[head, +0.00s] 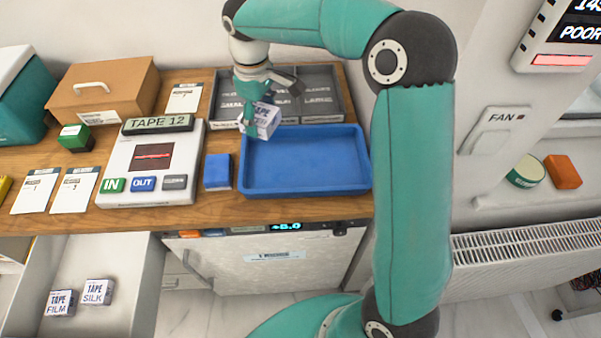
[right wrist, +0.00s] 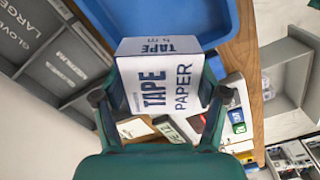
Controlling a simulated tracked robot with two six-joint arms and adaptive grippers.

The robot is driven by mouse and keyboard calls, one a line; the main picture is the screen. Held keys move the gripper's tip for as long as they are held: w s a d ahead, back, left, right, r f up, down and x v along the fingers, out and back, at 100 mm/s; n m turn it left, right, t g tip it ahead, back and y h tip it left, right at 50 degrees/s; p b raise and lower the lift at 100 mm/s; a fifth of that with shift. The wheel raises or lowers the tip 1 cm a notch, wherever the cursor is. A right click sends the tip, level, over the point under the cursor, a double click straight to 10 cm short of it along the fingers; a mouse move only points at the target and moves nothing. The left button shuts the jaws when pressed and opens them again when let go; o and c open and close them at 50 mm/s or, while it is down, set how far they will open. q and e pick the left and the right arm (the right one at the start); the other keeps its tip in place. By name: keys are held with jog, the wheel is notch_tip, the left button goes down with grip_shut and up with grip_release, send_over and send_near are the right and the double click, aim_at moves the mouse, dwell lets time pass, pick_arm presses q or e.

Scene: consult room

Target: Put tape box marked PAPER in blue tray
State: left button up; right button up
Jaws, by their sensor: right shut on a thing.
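The tape box marked PAPER (right wrist: 160,85) is a white box with dark blue lettering. My right gripper (right wrist: 160,100) is shut on it, with a finger on each side in the right wrist view. In the head view the box (head: 262,122) is tilted in my right gripper (head: 254,108), over the upper left corner of the blue tray. The blue tray (head: 305,188) lies empty on the wooden counter, and also shows in the right wrist view (right wrist: 190,15). My left gripper is not in view.
A grey sectioned organiser (head: 330,85) stands behind the tray. A blue block (head: 217,171) and the TAPE 12 device (head: 150,195) are left of it. An open drawer (head: 120,290) holds boxes marked FILM (head: 60,303) and SILK (head: 97,292).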

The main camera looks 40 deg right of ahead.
aim_at(316, 165)
jog(key=s+d+r+n+b, duration=0.4)
jog(key=s+d+r+n, duration=0.15)
jog(key=s+d, duration=0.4)
jog(key=f, duration=1.2)
jog(key=a+f, duration=0.1)
jog(key=f, duration=0.5)
jog(key=shift+f, duration=0.35)
jog(key=shift+f, duration=0.2)
jog(key=o, duration=1.1)
jog(key=shift+r, duration=0.1)
jog(key=shift+o, duration=0.2)
